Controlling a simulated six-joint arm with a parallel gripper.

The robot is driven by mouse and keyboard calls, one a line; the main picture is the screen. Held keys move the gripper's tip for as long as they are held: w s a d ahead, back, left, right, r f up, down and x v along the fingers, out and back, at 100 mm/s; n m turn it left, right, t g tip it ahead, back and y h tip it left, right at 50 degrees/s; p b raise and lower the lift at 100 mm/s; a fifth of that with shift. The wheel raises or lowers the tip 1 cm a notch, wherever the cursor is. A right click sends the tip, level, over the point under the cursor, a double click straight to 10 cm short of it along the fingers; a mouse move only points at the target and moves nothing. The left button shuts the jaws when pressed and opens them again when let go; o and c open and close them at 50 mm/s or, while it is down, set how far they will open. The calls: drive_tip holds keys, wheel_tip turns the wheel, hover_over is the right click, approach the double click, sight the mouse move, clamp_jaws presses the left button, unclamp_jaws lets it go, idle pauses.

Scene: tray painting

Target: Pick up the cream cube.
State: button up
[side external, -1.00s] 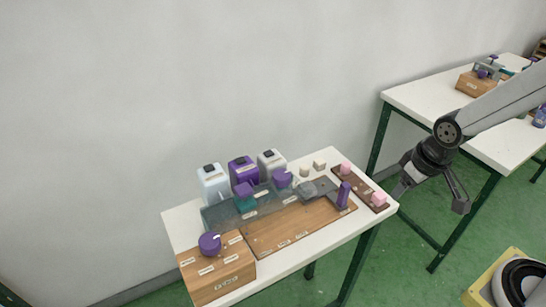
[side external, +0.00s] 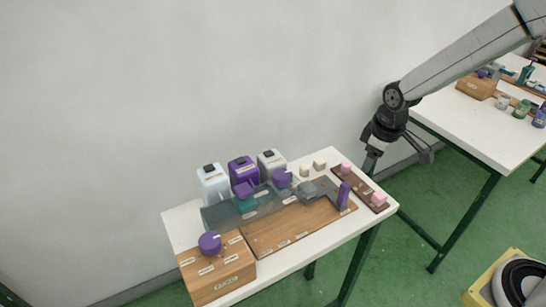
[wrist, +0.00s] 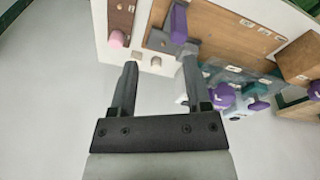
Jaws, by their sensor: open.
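Two small pale cubes sit side by side on the white table behind the wooden board: a cream cube (side external: 319,164) and a similar beige one (side external: 305,171). I cannot tell surely which is the creamier. In the wrist view two pale blocks, one (wrist: 137,56) and another (wrist: 155,61), show between my finger tips. My gripper (side external: 400,158) is open and empty, in the air to the right of the cubes and above the table's right end; it also shows in the wrist view (wrist: 160,63). It touches neither cube.
A brown strip (side external: 361,187) with pink pieces (side external: 345,168) lies right of the cubes. A purple upright handle (side external: 343,195) stands on the board. Bottles (side external: 271,162) stand to the left. A wooden box with a purple knob (side external: 210,243) is at the front left.

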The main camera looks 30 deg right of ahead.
drive_tip(key=w+f+n, duration=0.3)
drive_tip(key=w+n, duration=0.3)
drive_tip(key=w, duration=0.6)
drive_tip(key=n+g, duration=0.2)
drive_tip(key=n, duration=0.5)
hover_over(320, 161)
wheel_tip(320, 161, down, 6)
drive_tip(key=shift+w+a+r, duration=0.15)
drive_tip(key=shift+f, duration=3.9)
clamp_jaws()
